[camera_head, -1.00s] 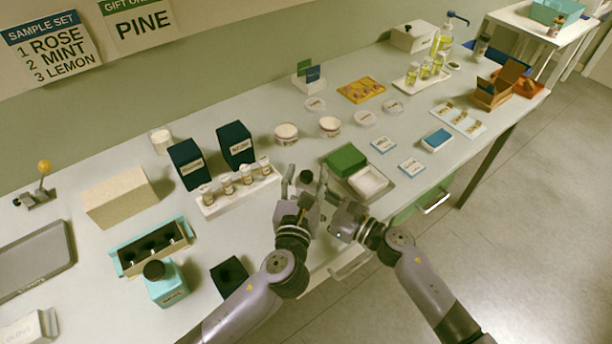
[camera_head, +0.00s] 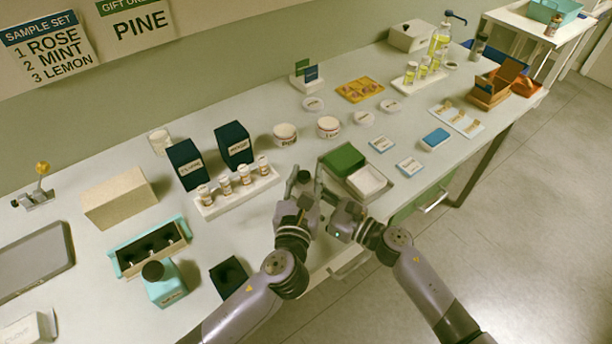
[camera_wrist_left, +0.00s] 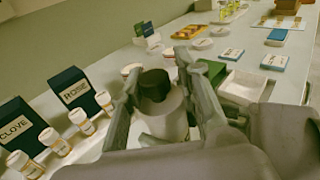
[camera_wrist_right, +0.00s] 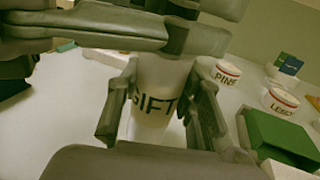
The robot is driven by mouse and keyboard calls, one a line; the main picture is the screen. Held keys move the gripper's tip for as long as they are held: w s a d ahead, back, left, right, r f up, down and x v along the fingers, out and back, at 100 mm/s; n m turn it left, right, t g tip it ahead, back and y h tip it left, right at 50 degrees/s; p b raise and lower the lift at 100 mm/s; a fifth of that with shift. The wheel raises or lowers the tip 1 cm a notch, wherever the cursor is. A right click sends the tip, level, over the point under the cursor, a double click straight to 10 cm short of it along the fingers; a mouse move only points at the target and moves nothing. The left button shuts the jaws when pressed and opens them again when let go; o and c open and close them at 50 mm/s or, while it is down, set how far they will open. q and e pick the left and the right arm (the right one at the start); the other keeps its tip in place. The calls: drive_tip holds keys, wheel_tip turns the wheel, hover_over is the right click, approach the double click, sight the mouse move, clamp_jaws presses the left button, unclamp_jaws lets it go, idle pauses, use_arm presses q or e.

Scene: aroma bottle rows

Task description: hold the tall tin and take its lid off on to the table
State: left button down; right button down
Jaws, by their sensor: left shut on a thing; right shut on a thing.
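The tall white tin, lettered GIFT, shows in the right wrist view (camera_wrist_right: 152,98) and looks upright. My right gripper (camera_wrist_right: 160,110) is shut on its body from both sides. The tin's dark round lid (camera_wrist_left: 154,86) shows in the left wrist view, on top of the pale tin body (camera_wrist_left: 168,120). My left gripper (camera_head: 304,185) is shut on the lid, one finger on each side. In the head view the lid (camera_head: 303,176) shows between the left fingers, and the grippers hide most of the tin. I see no gap between lid and tin.
A tray with a green box (camera_head: 344,159) stands close on the right. A rack of small bottles (camera_head: 240,196) and dark boxes (camera_head: 186,164) are on the left. White jars (camera_head: 328,127) stand behind. A dark open box (camera_head: 229,275) lies near the front edge.

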sight(306, 174)
use_arm(q)
drive_tip(key=shift+w+a+r, duration=0.1)
drive_tip(key=shift+a+r, duration=0.05)
drive_tip(key=shift+a, duration=0.1)
use_arm(e)
drive_tip(key=shift+w+d, duration=0.1)
drive_tip(key=shift+d, duration=0.15)
use_arm(q)
drive_tip(key=shift+r, duration=0.7)
use_arm(e)
drive_tip(key=shift+f, duration=0.2)
use_arm(q)
drive_tip(key=shift+d+r, duration=0.1)
drive_tip(key=shift+r, duration=0.2)
drive_tip(key=shift+d, duration=0.15)
use_arm(e)
drive_tip(key=shift+a, duration=0.1)
use_arm(q)
drive_tip(key=shift+r, duration=1.95)
use_arm(e)
drive_tip(key=shift+a+r, duration=0.1)
drive_tip(key=c, duration=1)
unclamp_jaws()
drive_tip(key=shift+r, duration=0.1)
drive_tip(key=shift+c, duration=0.2)
